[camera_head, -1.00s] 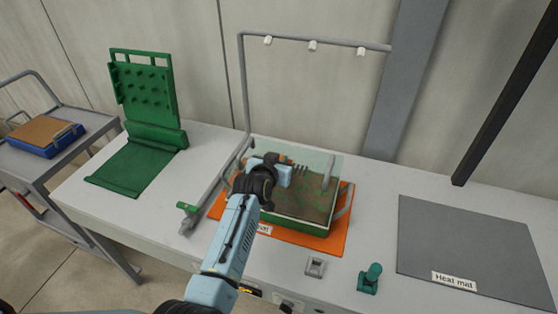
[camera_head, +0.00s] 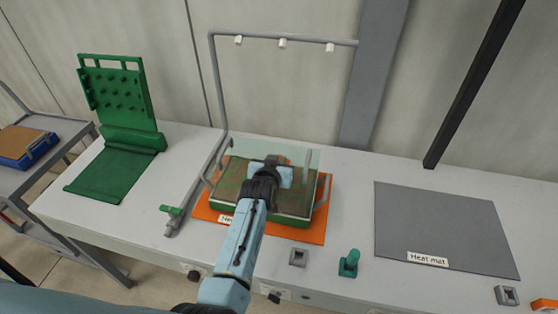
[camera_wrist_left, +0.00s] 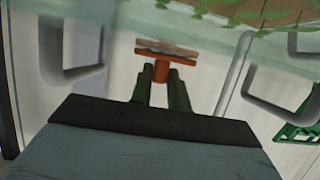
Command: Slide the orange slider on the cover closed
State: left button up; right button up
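The clear cover (camera_head: 236,160) sits over a green tray of brown soil (camera_head: 290,221) on the orange mat (camera_head: 312,236). The orange slider (camera_wrist_left: 166,57) shows at the cover's edge in the left wrist view, its stem between my fingers. My left gripper (camera_wrist_left: 161,72) has its two dark green fingers close on both sides of that stem and looks shut on it. In the head view my left gripper (camera_head: 284,174) is over the middle of the cover and hides most of the slider and its opening. My right gripper is not in view.
A grey tube frame with small nozzles (camera_head: 283,42) arches behind the tray. Grey handles (camera_head: 322,192) stand at the tray's sides. A green stand (camera_head: 120,125) is at left, a grey heat mat (camera_head: 440,225) at right. A small green knob piece (camera_head: 349,263) stands in front.

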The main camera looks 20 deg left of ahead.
pick_arm(q)
jog(key=o, duration=0.4)
jog(key=shift+c, duration=0.2)
jog(key=p+v, duration=0.1)
jog(key=v, duration=1.2)
jog(key=shift+s+d, duration=0.1)
jog(key=shift+s, duration=0.15)
